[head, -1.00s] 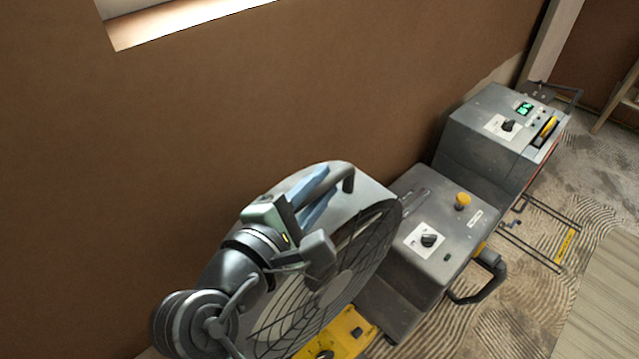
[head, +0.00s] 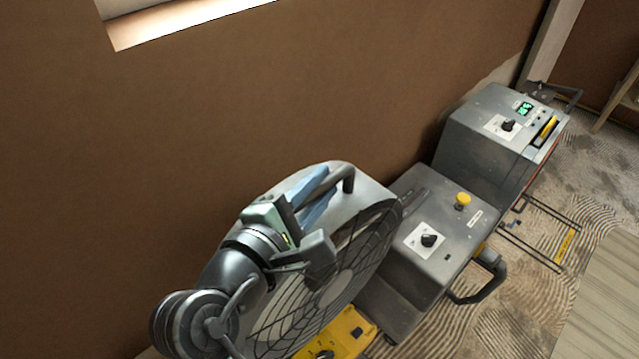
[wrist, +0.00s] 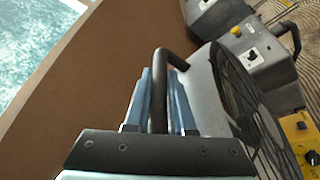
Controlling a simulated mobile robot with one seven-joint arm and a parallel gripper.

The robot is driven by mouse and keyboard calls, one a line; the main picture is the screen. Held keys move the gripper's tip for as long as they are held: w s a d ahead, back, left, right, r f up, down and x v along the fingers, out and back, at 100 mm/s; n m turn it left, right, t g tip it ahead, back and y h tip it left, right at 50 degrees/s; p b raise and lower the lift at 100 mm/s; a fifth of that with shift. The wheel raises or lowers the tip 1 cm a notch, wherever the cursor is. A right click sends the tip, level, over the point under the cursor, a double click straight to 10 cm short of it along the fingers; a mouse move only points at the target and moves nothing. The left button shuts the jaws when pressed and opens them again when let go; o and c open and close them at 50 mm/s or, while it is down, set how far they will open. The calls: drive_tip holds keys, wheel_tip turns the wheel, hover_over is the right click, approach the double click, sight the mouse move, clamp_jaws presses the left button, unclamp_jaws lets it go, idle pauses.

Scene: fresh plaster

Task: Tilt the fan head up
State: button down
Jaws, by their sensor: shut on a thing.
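The fan head (head: 372,250) is a grey drum with a dark wire grille, at the lower middle of the head view. A dark bar handle (head: 348,180) runs along its top. The fan's yellow base (head: 345,335) shows below the grille. My gripper (head: 316,197) has blue fingers that lie along both sides of the handle. In the wrist view the handle (wrist: 160,85) passes between the two fingers (wrist: 158,100), and my gripper is shut on it. My arm hides the left part of the grille.
A grey machine with a yellow button (head: 462,200) and a dark knob stands right of the fan. A taller grey unit with a green display (head: 525,108) stands behind it. A brown wall (head: 200,120) is close behind the fan.

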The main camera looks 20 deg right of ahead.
sight(288, 182)
drive_tip(key=shift+w+a+r+p, duration=0.15)
drive_tip(key=shift+w+r+p, duration=0.2)
drive_tip(key=shift+p, duration=0.35)
drive_tip(key=w+p, duration=0.2)
drive_tip(key=w+a+n+g+p, duration=0.1)
drive_tip(key=w, duration=0.1)
drive_tip(key=w+a+n+p, duration=0.1)
drive_tip(key=p, duration=0.1)
drive_tip(key=shift+w+f+p, duration=0.15)
drive_tip(key=shift+w+p, duration=0.15)
drive_tip(key=shift+w, duration=0.1)
drive_tip(key=w+a+f+n+g, duration=0.2)
drive_tip(key=w+f, duration=0.3)
drive_tip(key=w, duration=0.4)
drive_tip(key=shift+a+n, duration=0.4)
drive_tip(key=shift+a, duration=0.3)
drive_tip(key=c, duration=0.8)
unclamp_jaws()
drive_tip(key=shift+w+f, duration=0.1)
drive_tip(key=shift+w, duration=0.05)
drive_tip(key=shift+o, duration=0.2)
